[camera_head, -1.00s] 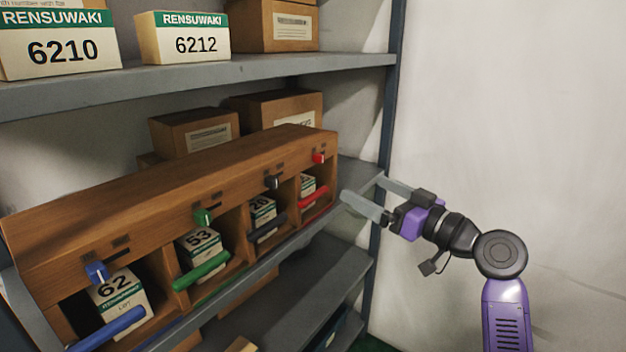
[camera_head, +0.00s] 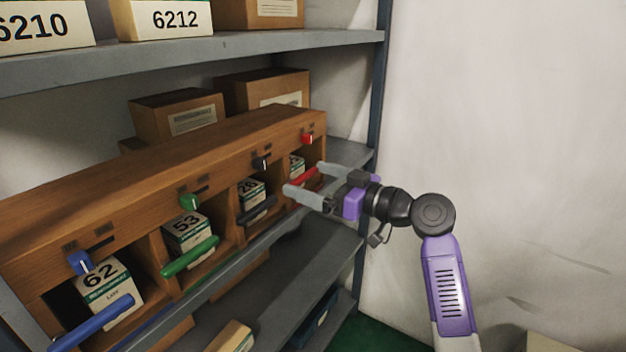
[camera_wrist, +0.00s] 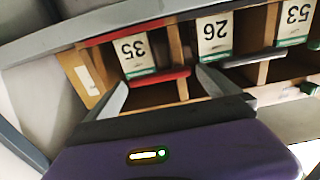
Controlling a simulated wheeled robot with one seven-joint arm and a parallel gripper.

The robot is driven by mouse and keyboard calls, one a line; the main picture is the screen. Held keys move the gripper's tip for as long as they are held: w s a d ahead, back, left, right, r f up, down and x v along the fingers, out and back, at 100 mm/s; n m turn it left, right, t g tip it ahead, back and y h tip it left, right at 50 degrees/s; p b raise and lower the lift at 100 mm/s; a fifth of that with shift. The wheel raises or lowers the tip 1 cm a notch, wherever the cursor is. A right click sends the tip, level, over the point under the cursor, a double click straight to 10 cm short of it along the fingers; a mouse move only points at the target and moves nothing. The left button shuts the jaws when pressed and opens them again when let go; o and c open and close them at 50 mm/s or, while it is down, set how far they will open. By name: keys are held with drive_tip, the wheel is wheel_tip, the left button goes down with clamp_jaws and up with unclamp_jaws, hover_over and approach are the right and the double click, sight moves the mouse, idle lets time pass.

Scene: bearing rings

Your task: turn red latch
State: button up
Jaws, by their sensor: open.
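The red latch (camera_head: 307,139) is a small red knob on the wooden rack's front, above the rightmost compartment, in the head view. Below it a red bar (camera_head: 303,178) crosses that compartment, and it also shows in the wrist view (camera_wrist: 160,77). My gripper (camera_head: 302,180) is open and empty, its fingers pointing left at the rack, below the red latch and in front of the red bar. In the wrist view its two fingers (camera_wrist: 163,88) spread below the box marked 35 (camera_wrist: 135,52). I cannot tell whether a finger touches the red bar. The red latch is not clear in the wrist view.
The wooden rack (camera_head: 150,150) also has a blue latch (camera_head: 80,262), a green latch (camera_head: 189,201) and a black latch (camera_head: 261,163), with matching bars. Cardboard boxes (camera_head: 178,115) stand behind it. A shelf (camera_head: 200,52) runs above. The white wall at right is clear.

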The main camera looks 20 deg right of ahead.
drive_tip(key=c, duration=1.8)
drive_tip(key=shift+c, duration=0.2)
drive_tip(key=shift+n+b, duration=0.3)
drive_tip(key=shift+b, duration=0.5)
drive_tip(key=n+b, duration=0.1)
drive_tip(key=b, duration=0.2)
drive_tip(key=shift+n, duration=0.4)
drive_tip(key=n+b, duration=0.1)
drive_tip(key=b, duration=0.1)
drive_tip(key=r+n+b, duration=0.1)
drive_tip(key=n+b, duration=0.1)
drive_tip(key=b, duration=0.1)
drive_tip(key=shift+s+a+r+n, duration=0.1)
drive_tip(key=shift+s+a+n, duration=0.1)
drive_tip(key=shift+n, duration=0.1)
drive_tip(key=shift+a+r+n+b, duration=0.15)
drive_tip(key=shift+r+n+b, duration=0.1)
drive_tip(key=shift+n+b, duration=0.55)
drive_tip(key=shift+r, duration=0.1)
